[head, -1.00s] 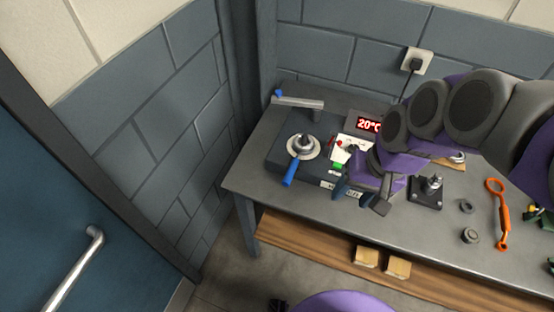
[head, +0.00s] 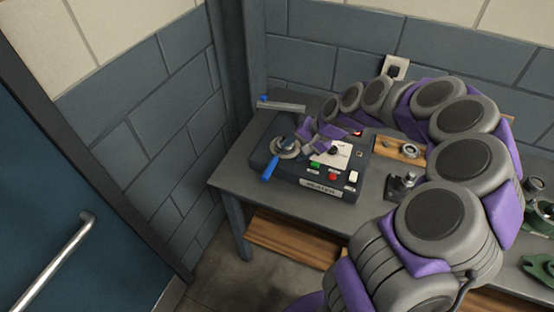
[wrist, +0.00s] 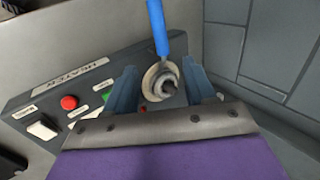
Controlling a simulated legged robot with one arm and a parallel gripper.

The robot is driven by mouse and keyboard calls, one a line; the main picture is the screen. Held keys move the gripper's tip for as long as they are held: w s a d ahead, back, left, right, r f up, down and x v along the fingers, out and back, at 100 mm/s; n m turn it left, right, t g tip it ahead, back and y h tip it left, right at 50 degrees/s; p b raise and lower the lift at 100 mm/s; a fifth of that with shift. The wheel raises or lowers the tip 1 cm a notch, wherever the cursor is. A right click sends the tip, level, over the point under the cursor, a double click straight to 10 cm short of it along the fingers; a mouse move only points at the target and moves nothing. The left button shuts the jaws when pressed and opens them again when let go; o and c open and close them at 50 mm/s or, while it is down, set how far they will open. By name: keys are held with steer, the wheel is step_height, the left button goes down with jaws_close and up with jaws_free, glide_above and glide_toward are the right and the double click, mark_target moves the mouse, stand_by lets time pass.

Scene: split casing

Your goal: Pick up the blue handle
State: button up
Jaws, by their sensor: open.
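The blue handle (head: 270,167) sticks out from a round metal hub (head: 285,147) on top of the dark heater box (head: 262,151). In the wrist view the blue handle (wrist: 157,27) runs up from the hub (wrist: 161,84). My gripper (wrist: 160,70) is open and empty, its two blue-grey fingers on either side of the hub in that view. The handle lies beyond the fingertips. In the head view my gripper (head: 303,138) is just right of the hub, its fingers partly hidden; I cannot tell whether it touches.
The box has a white panel (head: 330,154) and green, red and white buttons. A grey bar with a blue end (head: 282,105) is behind the hub. A wooden block with a metal ring (head: 409,150) and a dark metal fixture (head: 401,185) stand to the right. A wall is close at left.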

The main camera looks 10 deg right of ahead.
steer(key=b, duration=0.1)
glide_above(274, 164)
steer(key=s+d, duration=0.2)
step_height(274, 164, down, 5)
steer(key=shift+w+a+f, duration=0.1)
steer(key=shift+a+f, duration=0.15)
steer(key=shift+f, duration=0.2)
steer(key=shift+w+d+f+b, duration=0.15)
steer(key=shift+f+b, duration=0.15)
steer(key=shift+f, duration=0.2)
steer(key=b+x, duration=0.1)
steer(key=x, duration=0.3)
steer(key=shift+w+f, duration=0.2)
steer(key=shift+f, duration=0.05)
steer(key=shift+r, duration=0.1)
steer(key=shift+c, duration=0.3)
steer(key=c, duration=0.5)
jaws_close()
